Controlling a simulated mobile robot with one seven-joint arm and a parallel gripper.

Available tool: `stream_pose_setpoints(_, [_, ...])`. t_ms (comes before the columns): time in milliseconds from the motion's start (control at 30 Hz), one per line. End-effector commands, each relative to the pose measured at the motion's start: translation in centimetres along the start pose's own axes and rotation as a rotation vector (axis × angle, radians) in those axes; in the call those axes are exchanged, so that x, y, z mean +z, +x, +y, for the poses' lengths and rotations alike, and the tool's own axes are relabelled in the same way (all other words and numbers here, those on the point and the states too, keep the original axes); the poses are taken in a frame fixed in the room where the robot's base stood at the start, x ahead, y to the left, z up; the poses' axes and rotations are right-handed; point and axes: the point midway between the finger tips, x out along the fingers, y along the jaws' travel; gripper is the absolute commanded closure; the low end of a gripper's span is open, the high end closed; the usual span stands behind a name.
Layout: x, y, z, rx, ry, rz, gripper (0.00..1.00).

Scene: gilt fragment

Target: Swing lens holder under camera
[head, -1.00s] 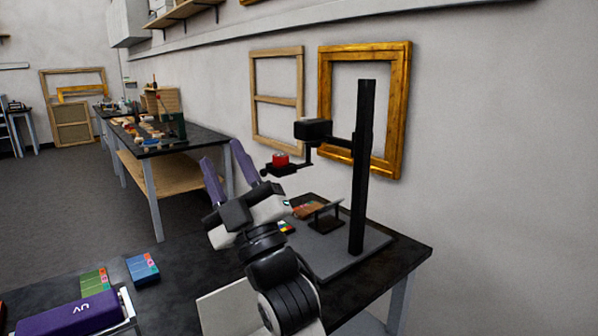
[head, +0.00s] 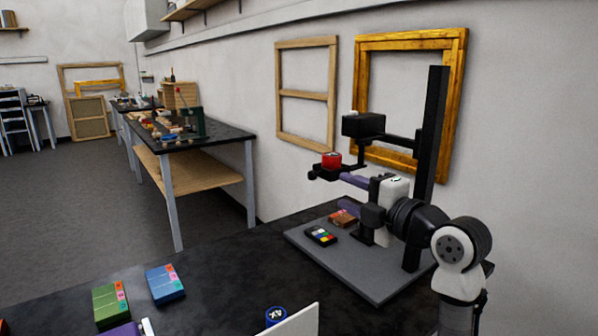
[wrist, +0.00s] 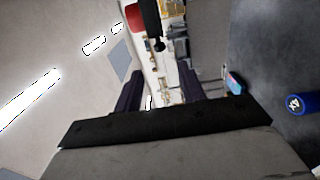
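The lens holder (head: 322,172) is a short black arm with a round knob and carries a red lens (head: 331,160). It sits below and left of the black camera (head: 364,125) on the stand's post (head: 431,140). My gripper (head: 358,181) has purple fingers pointing left, close beside and slightly below the holder in the head view. In the wrist view, my gripper (wrist: 160,90) has its fingers spread apart with nothing seen between them. The holder (wrist: 151,20) and red lens (wrist: 136,18) show at the top, beyond the fingertips. Contact with the holder cannot be told.
The stand's grey base (head: 365,268) bears a colour card (head: 321,236) and a brown fragment (head: 343,218). Green (head: 110,303) and blue (head: 165,284) boxes and a blue 4X cylinder (head: 276,315) are on the black table. A gilt frame (head: 458,90) hangs behind the post.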

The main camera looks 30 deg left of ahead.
Motion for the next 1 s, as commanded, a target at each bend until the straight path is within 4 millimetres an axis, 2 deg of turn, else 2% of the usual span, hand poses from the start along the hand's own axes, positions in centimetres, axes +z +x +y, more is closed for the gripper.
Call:
stream_pose_setpoints(167, [-0.1,1.8,0.2,-0.002,0.001,0.003,0.60])
stream_pose_setpoints(600, [-0.1,10.8,0.3,-0.002,0.002,0.003,0.60])
stream_pose_setpoints(800, [-0.1,13.1,0.2,-0.001,0.002,0.001,0.60])
stream_pose_setpoints(1000, [-0.1,13.7,0.1,0.001,0.000,0.000,0.60])
